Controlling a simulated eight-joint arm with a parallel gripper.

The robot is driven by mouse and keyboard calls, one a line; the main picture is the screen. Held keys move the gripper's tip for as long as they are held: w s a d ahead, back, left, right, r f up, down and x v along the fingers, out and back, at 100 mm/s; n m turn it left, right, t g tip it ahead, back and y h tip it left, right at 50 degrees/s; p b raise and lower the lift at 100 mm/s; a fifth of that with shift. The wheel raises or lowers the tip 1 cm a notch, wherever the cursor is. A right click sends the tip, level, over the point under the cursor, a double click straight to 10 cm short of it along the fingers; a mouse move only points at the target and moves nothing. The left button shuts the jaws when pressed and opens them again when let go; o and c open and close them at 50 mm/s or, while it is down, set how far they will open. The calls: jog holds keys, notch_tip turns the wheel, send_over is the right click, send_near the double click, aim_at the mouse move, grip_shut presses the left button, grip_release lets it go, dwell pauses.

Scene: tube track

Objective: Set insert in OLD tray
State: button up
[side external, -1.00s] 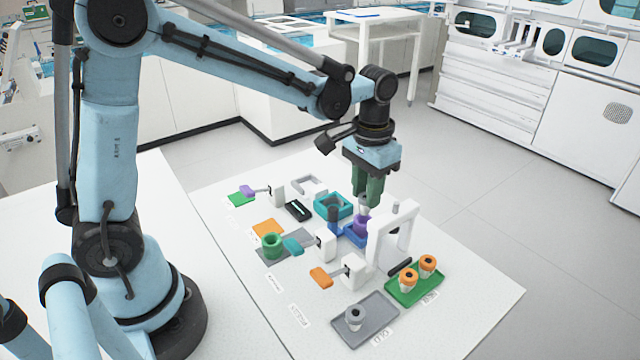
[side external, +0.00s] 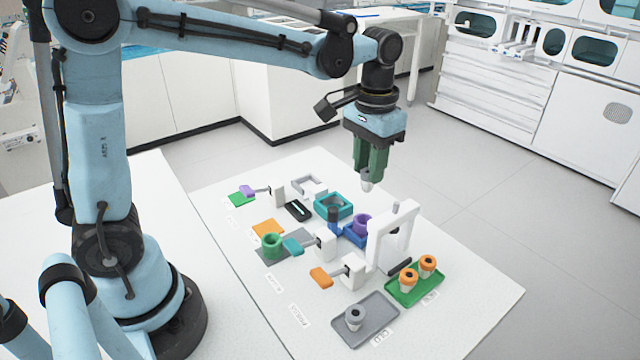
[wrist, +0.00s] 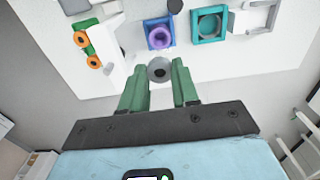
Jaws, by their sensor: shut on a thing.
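My gripper (side external: 370,172) has its green fingers shut on a pale insert with a grey top (side external: 367,185), held in the air above the table. In the wrist view the insert (wrist: 159,71) sits between the fingertips, its round grey end with a dark centre showing. The OLD tray looks to be the grey tray (side external: 377,309) at the front; its label is small and hard to read. A grey-topped white cup-like insert (side external: 355,317) stands upright in it. My gripper is behind and above this tray. A purple ring (side external: 362,224) sits in a blue holder (side external: 351,237), below the held insert.
A white arch-shaped stand (side external: 392,240) rises between my gripper and the grey tray. A green tray (side external: 418,283) holds two orange-topped cups. A teal square holder (side external: 333,206), a green ring (side external: 272,246) and an orange paddle (side external: 321,278) stand left of the arch.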

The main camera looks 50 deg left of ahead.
jog(key=shift+r, duration=0.75)
jog(key=s+d, duration=0.1)
jog(key=d, duration=0.1)
jog(key=s+d, duration=0.1)
jog(key=d, duration=0.1)
jog(key=s+d, duration=0.1)
jog(key=d, duration=0.2)
jog(key=shift+s+d, duration=0.1)
jog(key=shift+s, duration=0.15)
jog(key=s+d, duration=0.6)
jog(key=d, duration=0.2)
jog(key=shift+a+f, duration=0.2)
jog(key=shift+f, duration=2.95)
jog(key=shift+a+f, duration=0.15)
jog(key=shift+f, duration=3)
jog(key=shift+f, duration=0.15)
jog(key=o, duration=0.9)
